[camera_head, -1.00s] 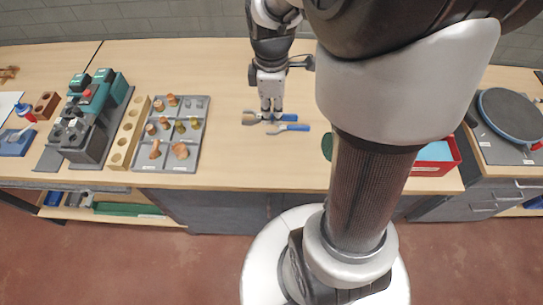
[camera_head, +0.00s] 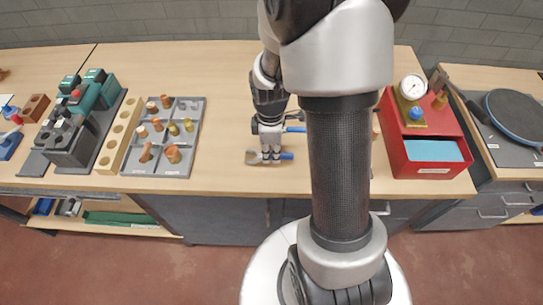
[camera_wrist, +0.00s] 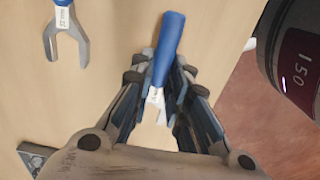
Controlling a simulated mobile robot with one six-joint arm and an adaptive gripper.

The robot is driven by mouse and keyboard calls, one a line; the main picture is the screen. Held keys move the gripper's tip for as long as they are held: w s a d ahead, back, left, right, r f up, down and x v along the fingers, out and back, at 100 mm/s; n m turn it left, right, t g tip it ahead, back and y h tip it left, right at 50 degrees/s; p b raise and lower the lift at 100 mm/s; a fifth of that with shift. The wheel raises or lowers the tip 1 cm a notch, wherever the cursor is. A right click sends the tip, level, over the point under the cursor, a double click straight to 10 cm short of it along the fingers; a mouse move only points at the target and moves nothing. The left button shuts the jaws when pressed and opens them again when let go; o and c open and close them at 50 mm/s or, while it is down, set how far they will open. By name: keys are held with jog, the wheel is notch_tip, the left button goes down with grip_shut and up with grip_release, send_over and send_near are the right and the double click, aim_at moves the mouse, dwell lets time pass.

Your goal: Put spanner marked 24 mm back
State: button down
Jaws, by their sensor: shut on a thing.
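My gripper (camera_head: 270,160) is shut on a spanner (camera_head: 287,156) with a blue handle. In the head view the handle points right and the metal jaw points left. In the wrist view the held spanner (camera_wrist: 168,48) lies between my fingers, its handle upward and a small white label partly showing; I cannot read its size. A second blue-handled spanner (camera_wrist: 66,35) with an open jaw lies on the bench at the upper left of the wrist view. In the head view its handle (camera_head: 297,129) shows behind my gripper. I cannot tell how high the held spanner is.
On the bench (camera_head: 220,90), a grey tray (camera_head: 185,100) of copper and brass fittings stands left, beside a wooden block with holes (camera_head: 120,130) and green-grey machines (camera_head: 85,110). A red case (camera_head: 450,160) with a gauge (camera_head: 412,87) stands right. My arm hides the bench between.

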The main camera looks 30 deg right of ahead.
jog(key=shift+f, duration=0.95)
jog(key=shift+f+b, duration=0.25)
jog(key=shift+b, duration=0.1)
jog(key=c, duration=1.5)
grip_release()
jog(key=shift+r, duration=0.1)
jog(key=shift+c, duration=0.2)
notch_tip(320, 180, up, 12)
jog(key=p, duration=0.5)
notch_tip(320, 180, up, 10)
jog(key=m+t, duration=0.2)
jog(key=m, duration=0.2)
send_over(271, 155)
jog(key=s+a, duration=0.3)
jog(key=a, duration=0.2)
jog(key=s+a+r+m+t, duration=0.2)
jog(key=s+a+r+m, duration=0.3)
jog(key=s, duration=0.5)
jog(key=shift+a+r+m+t, duration=0.3)
jog(key=shift+a+r+m, duration=0.1)
jog(key=shift+r+m, duration=0.6)
